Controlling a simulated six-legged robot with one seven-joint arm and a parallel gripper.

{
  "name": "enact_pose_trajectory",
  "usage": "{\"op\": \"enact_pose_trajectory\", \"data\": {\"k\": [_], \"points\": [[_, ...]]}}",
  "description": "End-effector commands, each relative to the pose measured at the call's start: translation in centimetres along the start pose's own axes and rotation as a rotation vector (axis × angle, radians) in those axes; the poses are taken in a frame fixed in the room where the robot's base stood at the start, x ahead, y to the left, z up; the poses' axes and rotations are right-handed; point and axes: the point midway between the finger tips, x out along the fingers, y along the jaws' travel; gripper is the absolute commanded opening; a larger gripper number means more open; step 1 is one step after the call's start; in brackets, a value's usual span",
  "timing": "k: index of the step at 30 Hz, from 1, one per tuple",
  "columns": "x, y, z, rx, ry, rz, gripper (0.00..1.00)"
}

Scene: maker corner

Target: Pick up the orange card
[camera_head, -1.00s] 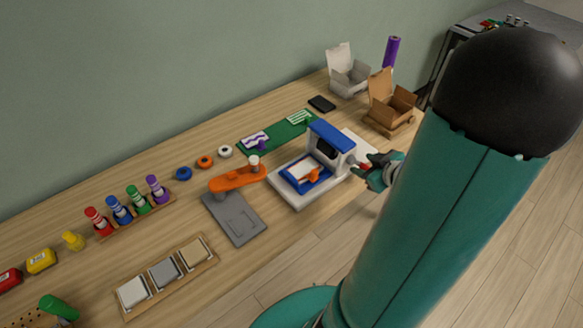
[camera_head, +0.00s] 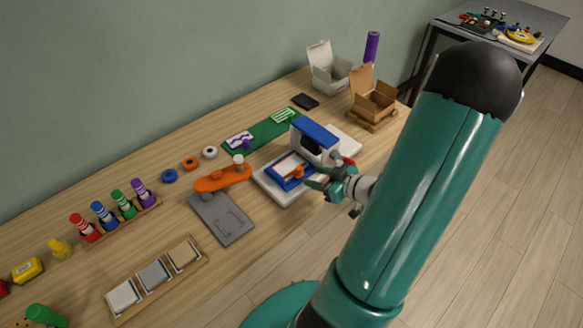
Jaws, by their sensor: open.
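A white card with an orange patch or piece on it (camera_head: 297,171) lies in the blue frame (camera_head: 278,178) of the small blue-and-white press. I cannot tell whether the orange is printed on the card or a separate part. The press (camera_head: 317,131) stands on a white base, its blue top over the back of the frame. My gripper (camera_head: 315,179) is open and empty, at the front right of the frame, with its fingers pointing left towards the card. It is close to the frame's edge; whether it touches is too small to tell.
A green mat (camera_head: 262,134) with a purple-patterned card (camera_head: 239,140) and a green-striped card (camera_head: 283,115) lies behind the press. An orange arm-like device (camera_head: 222,178) on a grey plate (camera_head: 226,226) stands left. Open white (camera_head: 327,72) and brown (camera_head: 372,98) boxes stand at the back right.

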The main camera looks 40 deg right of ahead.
Motion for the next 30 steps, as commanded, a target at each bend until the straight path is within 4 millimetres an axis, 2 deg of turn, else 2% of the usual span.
{"op": "enact_pose_trajectory", "data": {"k": [5, 13, 21, 22, 28, 30], "points": [[1.5, 0.0, -0.1, -0.001, 0.000, -0.003, 0.45], [5.3, 0.0, -0.3, -0.002, 0.000, -0.005, 0.45], [5.8, 0.1, -0.4, -0.002, 0.000, -0.003, 0.45], [5.8, 0.1, -0.4, -0.002, 0.000, -0.003, 0.43], [5.8, 0.1, -0.4, -0.002, 0.000, -0.003, 0.04], [5.8, 0.1, -0.4, -0.002, 0.000, -0.003, 0.00]]}}
